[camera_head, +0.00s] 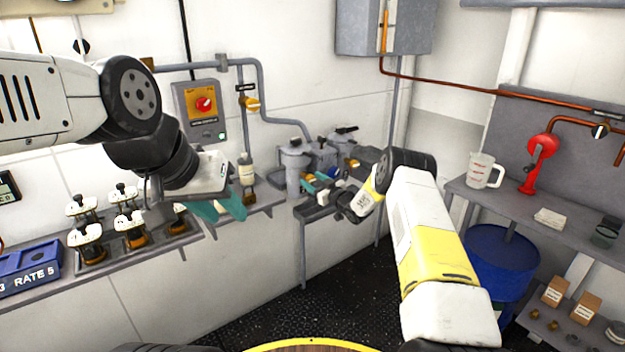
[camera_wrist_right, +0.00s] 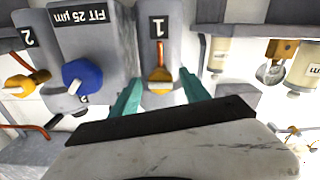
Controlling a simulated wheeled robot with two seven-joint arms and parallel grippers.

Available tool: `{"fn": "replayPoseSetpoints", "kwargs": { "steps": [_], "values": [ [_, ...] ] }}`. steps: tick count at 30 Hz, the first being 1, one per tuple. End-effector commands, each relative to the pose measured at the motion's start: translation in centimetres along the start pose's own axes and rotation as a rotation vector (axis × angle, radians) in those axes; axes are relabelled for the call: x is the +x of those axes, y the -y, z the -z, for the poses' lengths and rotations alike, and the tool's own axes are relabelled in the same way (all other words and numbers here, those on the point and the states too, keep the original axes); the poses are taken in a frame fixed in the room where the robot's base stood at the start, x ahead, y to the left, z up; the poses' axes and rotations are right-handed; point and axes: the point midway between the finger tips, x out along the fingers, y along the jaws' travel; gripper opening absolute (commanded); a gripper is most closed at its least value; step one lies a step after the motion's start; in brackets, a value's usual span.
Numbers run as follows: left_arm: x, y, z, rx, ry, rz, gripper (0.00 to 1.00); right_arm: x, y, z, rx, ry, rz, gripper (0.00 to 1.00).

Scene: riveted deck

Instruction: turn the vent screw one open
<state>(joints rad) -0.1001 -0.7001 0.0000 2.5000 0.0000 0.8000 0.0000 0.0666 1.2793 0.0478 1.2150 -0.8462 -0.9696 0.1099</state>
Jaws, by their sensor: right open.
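The vent screw one (camera_wrist_right: 160,80) is a yellow-orange knob on the grey filter housing marked 1 (camera_wrist_right: 160,35) in the right wrist view. My right gripper (camera_wrist_right: 159,77) is open, with one teal finger on each side of the screw. Gaps show between the fingers and the screw, and I see no contact. In the head view my right gripper (camera_head: 315,181) is at the filter unit (camera_head: 294,165), and its wrist partly hides the unit. My left gripper (camera_head: 228,212) hangs above the left bench edge, its teal fingers apart and empty.
A blue knob (camera_wrist_right: 82,77) and a second orange screw (camera_wrist_right: 20,85) sit close left of the right fingers in the wrist view. A panel with a red knob (camera_head: 204,104), pipes and a yellow valve (camera_head: 250,104) are on the wall. A jug (camera_head: 482,170) stands on the right shelf.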

Motion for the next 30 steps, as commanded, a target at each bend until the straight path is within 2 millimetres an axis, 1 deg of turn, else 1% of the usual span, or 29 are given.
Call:
{"fn": "replayPoseSetpoints", "kwargs": {
  "steps": [8,9,11,15,17,25,30],
  "values": [
    [0.00,0.00,0.00,0.000,0.000,0.000,0.36,0.27,0.03,-0.03,0.000,0.001,0.000,0.54],
    [0.00,0.00,0.00,0.000,0.000,0.000,0.36,0.26,0.03,-0.02,0.000,0.001,0.000,0.52],
    [0.00,0.00,0.00,0.000,0.000,0.000,0.36,0.26,0.03,-0.02,0.000,0.001,0.000,0.40],
    [0.00,0.00,0.00,0.000,0.000,0.000,0.36,0.25,0.03,-0.01,0.000,0.001,0.000,0.13],
    [0.00,0.00,0.00,0.000,0.000,0.000,0.36,0.25,0.03,-0.01,0.000,0.001,0.000,0.01],
    [0.00,0.00,0.00,0.000,0.000,0.000,0.36,0.24,0.04,-0.01,-0.016,0.001,0.000,0.00],
    [0.00,0.00,0.00,0.000,0.000,0.000,0.36,0.26,0.07,0.01,-0.078,0.000,0.001,0.00]
  ]
}}
